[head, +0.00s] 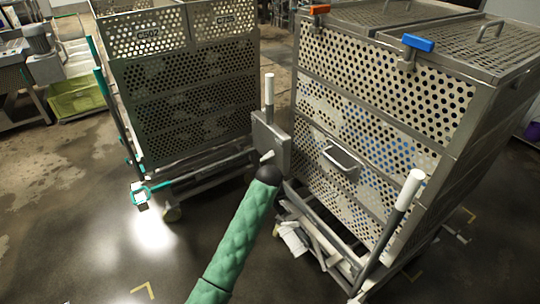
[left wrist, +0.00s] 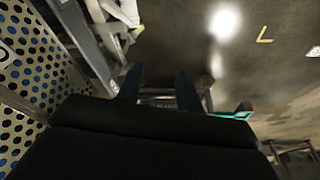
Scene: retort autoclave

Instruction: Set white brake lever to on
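A short lever with a white tip (head: 267,156) sticks out from a grey box (head: 271,136) on the near-left corner of the right cart; it appears to be the brake lever. Its on or off marking cannot be read. My green-sleeved left arm comes up from below, its black end (head: 267,175) just under the white tip; contact cannot be told. The left gripper's fingers are hidden in the head view. In the left wrist view the left gripper (left wrist: 158,90) shows two dark fingers apart, with nothing clearly held between them. My right gripper is not in view.
The right cart carries a perforated metal basket (head: 365,115) and has upright white-topped posts (head: 268,88) and (head: 409,190). A second perforated basket cart (head: 185,90) with teal rails stands left. Open floor (head: 85,240) lies at lower left; the carts' gap is narrow.

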